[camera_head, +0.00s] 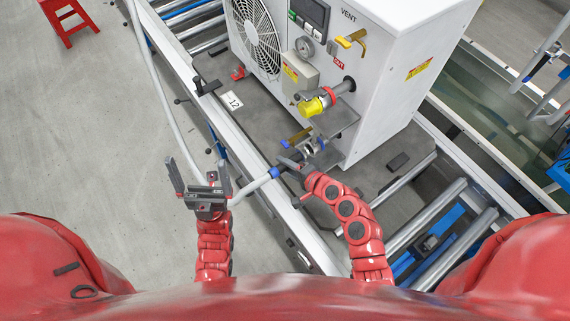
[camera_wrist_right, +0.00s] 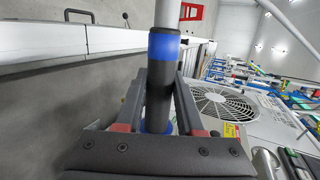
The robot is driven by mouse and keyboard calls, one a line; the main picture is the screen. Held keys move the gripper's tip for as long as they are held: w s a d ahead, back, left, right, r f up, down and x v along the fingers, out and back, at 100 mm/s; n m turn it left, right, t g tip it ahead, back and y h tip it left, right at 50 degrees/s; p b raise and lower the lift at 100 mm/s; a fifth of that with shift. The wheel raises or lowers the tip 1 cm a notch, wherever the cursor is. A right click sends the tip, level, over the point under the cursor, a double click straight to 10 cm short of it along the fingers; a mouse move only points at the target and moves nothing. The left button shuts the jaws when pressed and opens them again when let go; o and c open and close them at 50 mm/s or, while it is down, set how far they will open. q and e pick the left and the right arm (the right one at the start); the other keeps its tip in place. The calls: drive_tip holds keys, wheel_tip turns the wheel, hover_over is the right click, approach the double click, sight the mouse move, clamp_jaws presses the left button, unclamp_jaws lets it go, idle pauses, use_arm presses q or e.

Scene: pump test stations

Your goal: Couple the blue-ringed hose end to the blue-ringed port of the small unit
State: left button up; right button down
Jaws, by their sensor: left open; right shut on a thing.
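The small unit (camera_head: 395,90) is a white box with a fan, standing on the grey conveyor bed. Its blue-ringed port (camera_head: 321,144) is low on the front, below a yellow-capped fitting. My right gripper (camera_head: 289,163) is shut on the black sleeve of the blue-ringed hose end (camera_head: 273,172), close in front of the port. In the right wrist view, the hose's blue ring (camera_wrist_right: 164,46) sits above the fingers, and more blue shows below at the palm. I cannot tell whether hose end and port touch. My left gripper (camera_head: 197,168) is open and empty, near the grey hose.
The grey hose (camera_head: 158,85) runs from the top left down past my left gripper. A yellow cap (camera_head: 312,106) on a red-ringed fitting and a bracket stand just above the port. A red stool (camera_head: 68,20) stands far left.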

drive_tip(key=shift+w+d+b, duration=0.75)
drive_tip(key=shift+w+d, duration=0.1)
drive_tip(key=shift+d, duration=0.25)
idle(1.7)
drive_tip(key=shift+r, duration=0.1)
drive_tip(key=shift+c, duration=2.2)
unclamp_jaws()
drive_tip(key=b+v, duration=0.4)
drive_tip(key=v, duration=1.3)
drive_tip(key=shift+s, duration=0.3)
